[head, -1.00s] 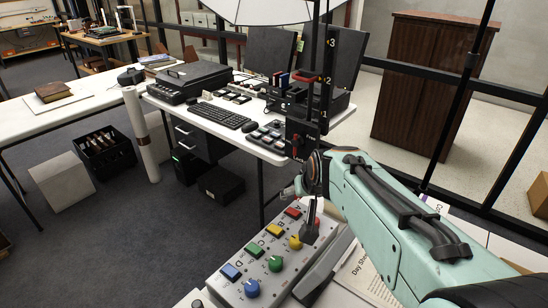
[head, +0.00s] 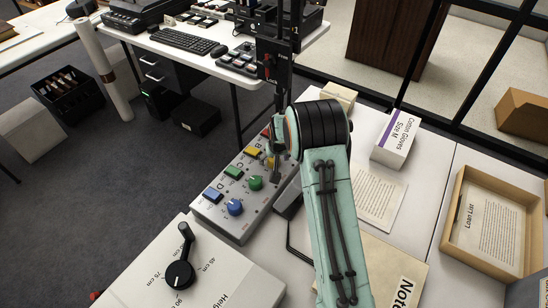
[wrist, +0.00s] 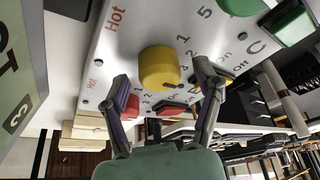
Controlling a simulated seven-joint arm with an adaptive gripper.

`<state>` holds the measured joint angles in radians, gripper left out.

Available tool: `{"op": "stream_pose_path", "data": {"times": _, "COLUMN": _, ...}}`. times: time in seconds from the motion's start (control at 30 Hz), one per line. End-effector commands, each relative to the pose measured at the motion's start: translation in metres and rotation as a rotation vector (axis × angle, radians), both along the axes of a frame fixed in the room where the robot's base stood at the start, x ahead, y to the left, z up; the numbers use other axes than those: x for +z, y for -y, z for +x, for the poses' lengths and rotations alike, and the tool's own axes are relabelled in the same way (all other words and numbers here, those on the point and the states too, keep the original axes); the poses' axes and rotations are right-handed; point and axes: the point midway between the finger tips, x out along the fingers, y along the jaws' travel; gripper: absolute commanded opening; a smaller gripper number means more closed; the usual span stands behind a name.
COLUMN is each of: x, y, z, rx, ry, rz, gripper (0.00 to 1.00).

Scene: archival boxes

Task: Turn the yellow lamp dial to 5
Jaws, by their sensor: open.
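The yellow dial (wrist: 159,68) stands on a light grey control panel (head: 221,222). In the wrist view, printed figures, including 1 and 5, lie beside it. I cannot tell which figure it points to. My gripper (wrist: 160,76) is open, with one finger on each side of the dial. Whether the fingers touch it is unclear. In the head view, my gripper (head: 274,158) is over the panel's far part and mostly hides the dial. A yellow button (head: 254,152) is beside it.
On the panel are a green dial (head: 255,182), a blue dial (head: 235,207) and colored buttons. A red dial (wrist: 131,108) is close to one finger. A box with a black lever dial (head: 179,274) stands nearer. A glove box (head: 396,140) and a tray (head: 452,212) are at right.

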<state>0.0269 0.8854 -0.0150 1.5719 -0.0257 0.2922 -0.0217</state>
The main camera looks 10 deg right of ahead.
Motion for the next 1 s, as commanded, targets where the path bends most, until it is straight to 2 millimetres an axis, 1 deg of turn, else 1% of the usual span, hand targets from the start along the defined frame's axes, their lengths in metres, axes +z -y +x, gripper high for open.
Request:
{"op": "stream_pose_path", "data": {"times": 0.2, "x": -0.0008, "y": -0.0001, "z": 0.0005, "rx": 0.0, "ry": 0.001, "rz": 0.0, "gripper": 0.66}}
{"op": "stream_pose_path", "data": {"times": 0.23, "x": -0.0007, "y": 0.0, "z": 0.0005, "rx": 0.0, "ry": 0.001, "rz": 0.0, "gripper": 0.63}}
{"op": "stream_pose_path", "data": {"times": 0.27, "x": -0.0007, "y": 0.0, "z": 0.0005, "rx": 0.0, "ry": 0.001, "rz": 0.0, "gripper": 0.53}}
{"op": "stream_pose_path", "data": {"times": 0.3, "x": -0.0007, "y": 0.0, "z": 0.0005, "rx": 0.0, "ry": 0.001, "rz": 0.0, "gripper": 0.41}}
{"op": "stream_pose_path", "data": {"times": 0.37, "x": -0.0006, "y": 0.0, "z": 0.0005, "rx": 0.0, "ry": 0.001, "rz": 0.0, "gripper": 0.22}}
{"op": "stream_pose_path", "data": {"times": 0.4, "x": -0.0007, "y": 0.0, "z": 0.0004, "rx": 0.0, "ry": 0.001, "rz": 0.0, "gripper": 0.09}}
{"op": "stream_pose_path", "data": {"times": 0.43, "x": -0.0007, "y": 0.0, "z": 0.0004, "rx": 0.0, "ry": 0.001, "rz": 0.0, "gripper": 0.03}}
{"op": "stream_pose_path", "data": {"times": 0.77, "x": -0.001, "y": -0.0003, "z": 0.0003, "rx": -0.023, "ry": 0.0, "rz": 0.0, "gripper": 0.03}}
{"op": "stream_pose_path", "data": {"times": 1.0, "x": -0.0011, "y": -0.001, "z": 0.0002, "rx": -0.138, "ry": 0.0, "rz": 0.0, "gripper": 0.03}}
